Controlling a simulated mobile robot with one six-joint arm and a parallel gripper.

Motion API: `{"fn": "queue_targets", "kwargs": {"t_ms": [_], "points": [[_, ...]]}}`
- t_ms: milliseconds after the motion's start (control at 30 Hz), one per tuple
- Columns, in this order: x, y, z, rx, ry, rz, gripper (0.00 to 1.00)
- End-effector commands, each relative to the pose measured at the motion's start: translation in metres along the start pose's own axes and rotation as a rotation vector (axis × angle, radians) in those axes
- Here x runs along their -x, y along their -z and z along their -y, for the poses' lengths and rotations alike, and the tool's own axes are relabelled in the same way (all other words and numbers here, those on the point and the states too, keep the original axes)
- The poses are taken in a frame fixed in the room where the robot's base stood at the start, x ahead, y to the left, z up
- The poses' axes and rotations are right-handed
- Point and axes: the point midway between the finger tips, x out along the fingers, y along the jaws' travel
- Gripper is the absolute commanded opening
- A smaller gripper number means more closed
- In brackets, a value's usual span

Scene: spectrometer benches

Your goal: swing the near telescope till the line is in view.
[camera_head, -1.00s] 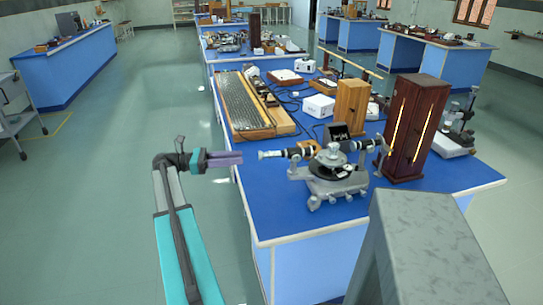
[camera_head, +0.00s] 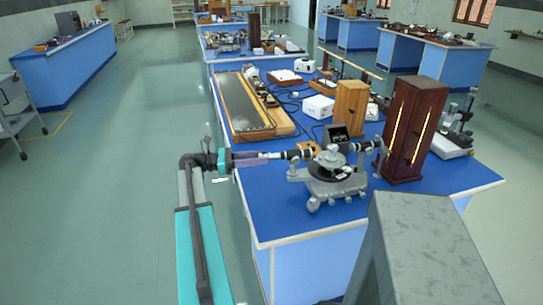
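The near spectrometer (camera_head: 335,178) stands on the blue bench, with a grey base and a dark round table in its middle. Its near telescope (camera_head: 288,155) points left, toward the bench's left edge. My gripper (camera_head: 262,159) is at the left end of this telescope, its purple fingers reaching right from the teal wrist. The fingers overlap the eyepiece end in this view. Whether they touch it, and how far apart they are, is too small to tell. A dark red wooden cabinet (camera_head: 405,160) with two bright vertical slits stands right of the spectrometer. No spectral line shows in this view.
The blue bench top (camera_head: 285,222) is bare at its front left. A long board in a wooden frame (camera_head: 238,108), a wooden box (camera_head: 350,108) and a white box (camera_head: 318,107) stand behind the spectrometer. A grey block (camera_head: 415,245) fills the lower right. The floor at left is open.

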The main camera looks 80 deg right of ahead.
Motion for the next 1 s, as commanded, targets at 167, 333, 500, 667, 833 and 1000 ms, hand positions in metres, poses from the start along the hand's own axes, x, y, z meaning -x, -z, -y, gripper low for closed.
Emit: {"fn": "queue_targets", "kwargs": {"t_ms": [167, 333, 500, 667, 833, 1000], "points": [[-0.025, -0.001, 0.001, 0.001, 0.001, 0.000, 0.38], [-0.041, -0.001, 0.000, 0.000, 0.000, 0.000, 0.38], [-0.047, 0.000, 0.000, 0.000, 0.000, 0.000, 0.38], [-0.047, 0.000, 0.000, 0.000, -0.001, 0.000, 0.38], [-0.047, 0.000, 0.000, 0.000, -0.001, 0.000, 0.28], [-0.047, 0.000, 0.000, 0.000, -0.001, 0.000, 0.00]]}}
